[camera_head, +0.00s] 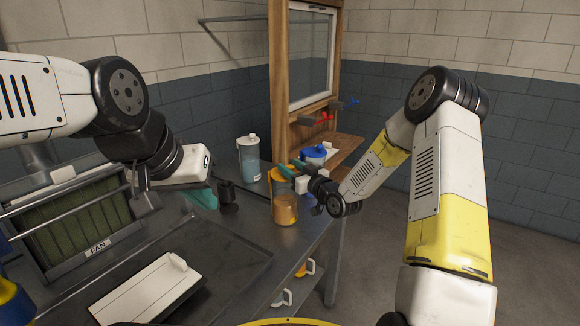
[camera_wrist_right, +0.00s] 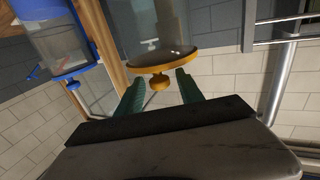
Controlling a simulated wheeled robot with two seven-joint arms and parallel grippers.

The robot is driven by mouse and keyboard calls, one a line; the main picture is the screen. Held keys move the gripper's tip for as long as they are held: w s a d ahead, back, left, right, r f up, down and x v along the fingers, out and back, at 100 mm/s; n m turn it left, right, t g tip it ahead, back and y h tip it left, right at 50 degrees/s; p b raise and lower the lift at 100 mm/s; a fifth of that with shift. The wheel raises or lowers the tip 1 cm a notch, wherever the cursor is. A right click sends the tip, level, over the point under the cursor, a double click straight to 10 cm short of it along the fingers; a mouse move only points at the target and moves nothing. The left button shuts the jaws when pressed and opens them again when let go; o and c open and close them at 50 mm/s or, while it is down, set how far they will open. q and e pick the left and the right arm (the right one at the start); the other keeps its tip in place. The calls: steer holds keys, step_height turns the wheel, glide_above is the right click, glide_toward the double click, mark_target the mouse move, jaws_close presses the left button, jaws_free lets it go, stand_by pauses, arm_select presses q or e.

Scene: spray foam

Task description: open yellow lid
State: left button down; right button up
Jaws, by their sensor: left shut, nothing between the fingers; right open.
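A clear container with orange contents (camera_head: 285,208) stands upright near the right edge of the metal table. Its yellow lid (camera_wrist_right: 165,60) shows clearly in the right wrist view, on the container, with a round yellow knob (camera_wrist_right: 159,82). My right gripper (camera_wrist_right: 159,92) is open, with a teal finger on each side of the knob; I cannot tell whether they touch it. In the head view the right gripper (camera_head: 287,179) is at the container's top and hides much of the lid. My left gripper (camera_head: 204,199) is shut and empty, left of the container.
A white-lidded container (camera_head: 249,160) stands behind, near a small black cup (camera_head: 228,196). A blue-lidded container (camera_head: 315,152) is by the wooden frame (camera_head: 279,95). A white board (camera_head: 147,292) lies in front left, and a FAN-labelled unit (camera_head: 75,220) stands at left.

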steer(key=shift+w+a, duration=0.1)
steer(key=shift+a, duration=0.05)
jaws_close()
stand_by(1.4)
